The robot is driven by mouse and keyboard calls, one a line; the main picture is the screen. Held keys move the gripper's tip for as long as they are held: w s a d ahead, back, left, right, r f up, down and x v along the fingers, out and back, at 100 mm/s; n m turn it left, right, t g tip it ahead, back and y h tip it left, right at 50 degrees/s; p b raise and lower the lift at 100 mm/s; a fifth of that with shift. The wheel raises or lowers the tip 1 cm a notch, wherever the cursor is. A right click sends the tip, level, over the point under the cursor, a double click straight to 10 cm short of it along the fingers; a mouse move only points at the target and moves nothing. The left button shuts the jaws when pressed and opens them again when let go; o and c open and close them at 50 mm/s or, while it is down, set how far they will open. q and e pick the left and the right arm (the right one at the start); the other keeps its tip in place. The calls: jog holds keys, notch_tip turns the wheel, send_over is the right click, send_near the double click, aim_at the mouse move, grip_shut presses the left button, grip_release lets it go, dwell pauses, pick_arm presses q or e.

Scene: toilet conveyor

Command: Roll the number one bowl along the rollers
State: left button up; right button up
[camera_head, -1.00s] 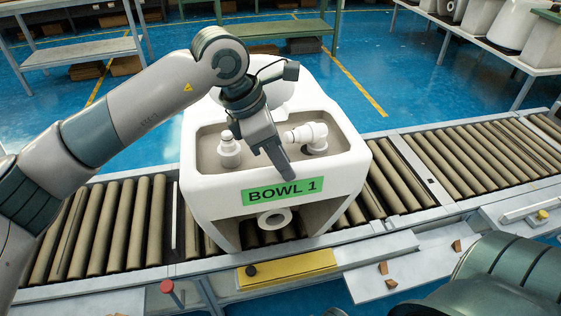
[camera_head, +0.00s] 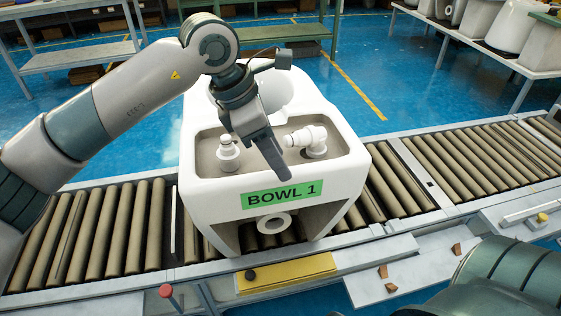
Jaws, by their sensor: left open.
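The number one bowl (camera_head: 330,180) is a white toilet with a green label reading BOWL 1 on its near face. It stands upright on the roller conveyor (camera_head: 110,235), near the middle of the view. Two white fittings stand in its open tank recess. My left gripper (camera_head: 275,158) reaches in from the left, above the recess between the two fittings. It points down and is open; I cannot tell whether it touches the bowl. My right gripper is out of view; only part of my right arm shows at the lower right.
Rollers run on to the right of the bowl (camera_head: 490,160), clear of other bowls. A yellow plate (camera_head: 288,273) and a red knob (camera_head: 166,290) are at the conveyor's near edge. More white bowls (camera_head: 512,28) stand on a table at the back right.

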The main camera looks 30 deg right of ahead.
pick_arm(q)
jog(key=v, duration=1.4)
jog(key=shift+a+r+b, duration=0.2)
jog(key=shift+r+b, duration=0.15)
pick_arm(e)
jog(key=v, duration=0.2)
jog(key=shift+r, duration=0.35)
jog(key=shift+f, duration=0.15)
pick_arm(q)
jog(key=s+a+r+b, duration=0.1)
jog(key=s+a+b, duration=0.1)
jog(key=s, duration=0.6)
jog(key=s+a+r+b, duration=0.2)
jog(key=s+a+b, duration=0.1)
jog(key=s, duration=0.6)
jog(key=shift+a+b, duration=0.25)
jog(key=shift+b, duration=0.5)
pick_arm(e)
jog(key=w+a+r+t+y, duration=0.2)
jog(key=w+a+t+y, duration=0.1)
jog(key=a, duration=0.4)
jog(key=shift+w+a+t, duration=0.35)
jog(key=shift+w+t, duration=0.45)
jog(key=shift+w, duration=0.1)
pick_arm(q)
jog(key=shift+s, duration=0.1)
